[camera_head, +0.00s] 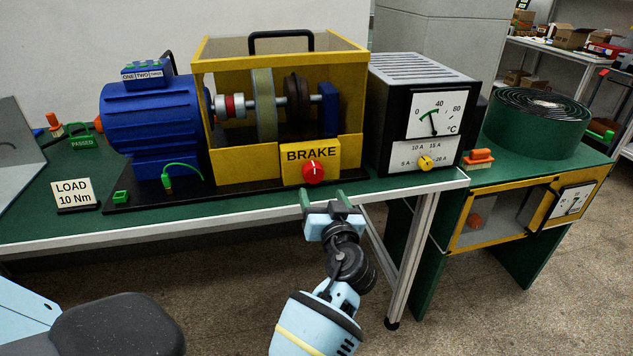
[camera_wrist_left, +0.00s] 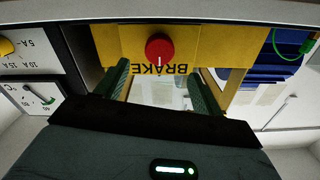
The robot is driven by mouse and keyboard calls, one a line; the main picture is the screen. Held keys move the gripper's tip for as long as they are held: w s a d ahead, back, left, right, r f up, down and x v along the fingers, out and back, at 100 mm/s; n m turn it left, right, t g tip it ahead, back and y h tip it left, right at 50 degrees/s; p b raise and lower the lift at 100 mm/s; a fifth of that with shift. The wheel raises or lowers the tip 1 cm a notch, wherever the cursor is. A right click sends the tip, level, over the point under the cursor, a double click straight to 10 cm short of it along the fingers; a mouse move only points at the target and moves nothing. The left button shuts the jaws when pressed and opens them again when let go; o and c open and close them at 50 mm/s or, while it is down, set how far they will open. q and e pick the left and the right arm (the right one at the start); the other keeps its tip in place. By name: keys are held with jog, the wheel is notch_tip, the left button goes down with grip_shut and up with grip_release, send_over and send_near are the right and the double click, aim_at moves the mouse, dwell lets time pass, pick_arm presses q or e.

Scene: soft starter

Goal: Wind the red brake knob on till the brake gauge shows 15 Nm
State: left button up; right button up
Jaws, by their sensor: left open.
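The red brake knob (camera_head: 313,172) is a round dial with a white pointer mark on the yellow BRAKE panel (camera_head: 293,178). It also shows in the left wrist view (camera_wrist_left: 159,48), which sees the panel upside down. My left gripper (camera_head: 322,196) is open and empty, just in front of and slightly below the knob, apart from it. In the left wrist view its two green fingers point towards the panel, with the knob beyond and between their lines. A dial with a needle (camera_head: 571,201) sits on the yellow-framed case at right; its units are unreadable. My right gripper is not in view.
A blue motor (camera_head: 148,115) and yellow shaft guard (camera_head: 235,165) stand on the green bench. A black box (camera_head: 395,118) with a °C gauge and yellow ampere knob (camera_head: 425,162) stands right of the BRAKE panel. A sign (camera_head: 74,193) reads LOAD 10 Nm. The bench edge is close below the gripper.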

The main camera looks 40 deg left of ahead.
aim_at(315, 177)
pick_arm(q)
jog(key=p+x, duration=0.1)
jog(key=x, duration=0.5)
jog(key=shift+w+a, duration=0.15)
jog(key=shift+w, duration=0.05)
jog(key=shift+w+a, duration=0.35)
jog(key=shift+a, duration=0.15)
jog(key=c, duration=1)
